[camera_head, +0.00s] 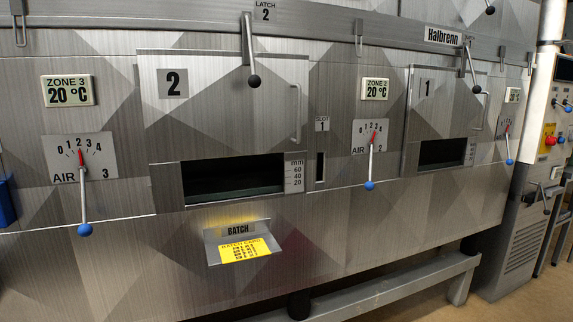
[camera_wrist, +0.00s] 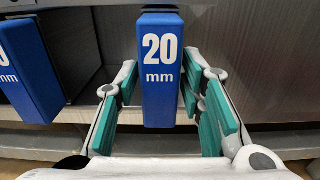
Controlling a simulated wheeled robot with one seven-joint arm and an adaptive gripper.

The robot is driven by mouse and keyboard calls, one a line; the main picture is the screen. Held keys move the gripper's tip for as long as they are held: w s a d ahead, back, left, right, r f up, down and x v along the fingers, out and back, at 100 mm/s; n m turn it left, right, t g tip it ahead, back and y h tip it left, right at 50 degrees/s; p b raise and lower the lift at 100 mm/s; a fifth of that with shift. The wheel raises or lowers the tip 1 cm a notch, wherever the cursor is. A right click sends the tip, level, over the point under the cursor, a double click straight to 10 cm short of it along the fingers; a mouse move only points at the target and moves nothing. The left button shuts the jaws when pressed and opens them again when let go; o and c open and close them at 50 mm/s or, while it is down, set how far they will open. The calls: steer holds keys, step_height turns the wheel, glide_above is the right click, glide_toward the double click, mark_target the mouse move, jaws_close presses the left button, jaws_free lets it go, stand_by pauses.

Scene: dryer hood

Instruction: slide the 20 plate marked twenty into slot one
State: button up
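The blue plate marked "20 mm" (camera_wrist: 161,75) stands upright in the middle of the wrist view. My gripper (camera_wrist: 160,88) has its teal-padded fingers spread on both sides of the plate. Small gaps seem to show between fingers and plate, so it looks open and not clamped. Slot one (camera_head: 320,166) is a narrow dark upright opening in the head view, below the label "SLOT 1" and right of the hatch marked 2. My gripper is outside the head view.
Another blue plate (camera_wrist: 30,70) ending in "mm" stands left of the 20 plate. A blue object (camera_head: 7,203) is cut off at the head view's left edge. Near slot one are a thickness scale (camera_head: 293,176), a blue-knobbed air lever (camera_head: 371,160) and a protruding batch card holder (camera_head: 240,243).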

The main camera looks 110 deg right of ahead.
jaws_close()
steer(key=shift+a, duration=0.15)
